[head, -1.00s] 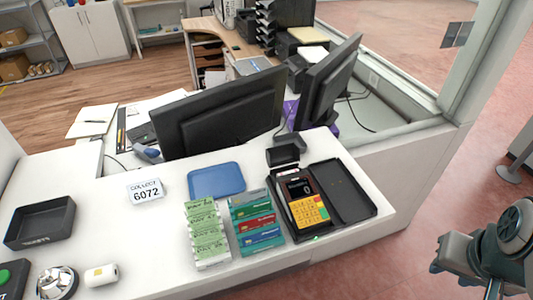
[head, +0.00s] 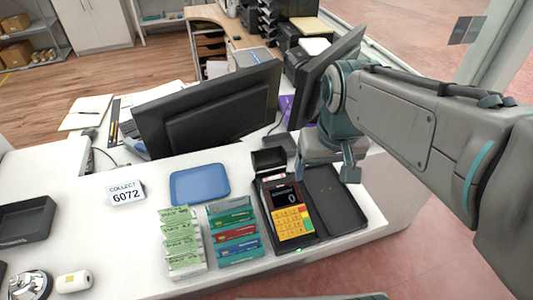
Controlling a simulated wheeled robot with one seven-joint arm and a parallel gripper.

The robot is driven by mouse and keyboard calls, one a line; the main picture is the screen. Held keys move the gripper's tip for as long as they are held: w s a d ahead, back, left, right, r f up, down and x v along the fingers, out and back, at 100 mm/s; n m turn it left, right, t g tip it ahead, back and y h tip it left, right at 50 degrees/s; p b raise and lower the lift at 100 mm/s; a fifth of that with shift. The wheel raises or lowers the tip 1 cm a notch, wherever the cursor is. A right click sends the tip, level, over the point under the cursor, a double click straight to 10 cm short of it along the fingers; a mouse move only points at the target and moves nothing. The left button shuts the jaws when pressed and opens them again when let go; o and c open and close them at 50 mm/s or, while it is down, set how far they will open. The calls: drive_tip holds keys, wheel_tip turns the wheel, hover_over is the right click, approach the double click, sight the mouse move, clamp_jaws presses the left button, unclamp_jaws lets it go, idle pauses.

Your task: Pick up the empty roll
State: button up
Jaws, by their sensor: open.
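A small white roll (head: 74,281) with a yellowish mark lies on the white counter at the lower left, next to a silver bell. I cannot tell from here whether it is empty. My gripper (head: 328,178) is at the right of centre, pointing down above the black case of the card terminal. It is open with nothing between its fingers. It is far to the right of the roll and apart from it.
A card terminal (head: 289,207) in its open case, green slips (head: 181,243), coloured cards (head: 234,233), a blue tray (head: 200,184), a number sign (head: 125,193), a black tray (head: 25,222) and a bell (head: 30,285) share the counter. Monitors (head: 205,112) stand behind. Bare counter lies between roll and slips.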

wheel_tip(320, 180, up, 3)
drive_tip(key=n+g, duration=0.2)
hover_over(274, 177)
drive_tip(key=f, duration=0.8)
drive_tip(key=shift+w+a+f, duration=0.1)
drive_tip(key=shift+w+f, duration=0.05)
drive_tip(key=shift+w, duration=0.05)
wheel_tip(274, 177, down, 5)
drive_tip(key=shift+s+f+p, duration=0.15)
drive_tip(key=shift+p, duration=0.3)
drive_tip(key=c, duration=1)
